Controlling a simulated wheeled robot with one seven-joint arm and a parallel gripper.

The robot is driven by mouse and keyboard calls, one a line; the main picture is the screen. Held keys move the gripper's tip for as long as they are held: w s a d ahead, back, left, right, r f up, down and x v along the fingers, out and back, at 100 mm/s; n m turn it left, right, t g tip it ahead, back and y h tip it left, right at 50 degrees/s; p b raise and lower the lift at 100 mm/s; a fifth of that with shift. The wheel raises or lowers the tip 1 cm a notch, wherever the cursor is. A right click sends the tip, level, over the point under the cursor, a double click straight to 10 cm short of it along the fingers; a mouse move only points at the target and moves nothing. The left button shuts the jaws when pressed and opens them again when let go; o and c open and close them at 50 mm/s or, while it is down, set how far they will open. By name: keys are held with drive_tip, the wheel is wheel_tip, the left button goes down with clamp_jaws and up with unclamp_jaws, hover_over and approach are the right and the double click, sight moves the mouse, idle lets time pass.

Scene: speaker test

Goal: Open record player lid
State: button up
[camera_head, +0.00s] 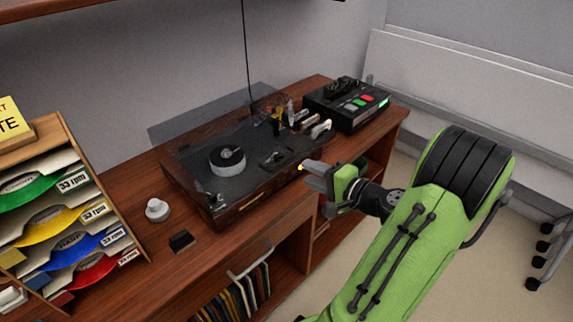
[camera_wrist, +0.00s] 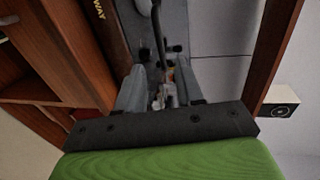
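The record player (camera_head: 200,187) sits on the wooden cabinet, a dark box with a round platter (camera_head: 228,160) on its deck. A see-through dark lid panel (camera_head: 185,124) shows along its back edge, leaning up and back against the wall side; its exact angle is hard to tell. My gripper (camera_head: 307,174) is just off the player's front right corner, with its fingers pointing left toward it. In the wrist view the two grey fingers (camera_wrist: 160,88) are apart with nothing clearly held between them. Part of the player's deck shows beyond them.
A black device with coloured buttons (camera_head: 347,104) stands right of the player. A white knob-like object (camera_head: 157,210) and a small black block (camera_head: 181,241) lie left of it. A file rack (camera_head: 62,132) stands at far left. Records (camera_head: 236,300) fill the shelf below.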

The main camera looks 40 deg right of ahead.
drive_tip(key=x, duration=0.8)
drive_tip(key=shift+w+b, duration=0.35)
clamp_jaws()
idle(0.8)
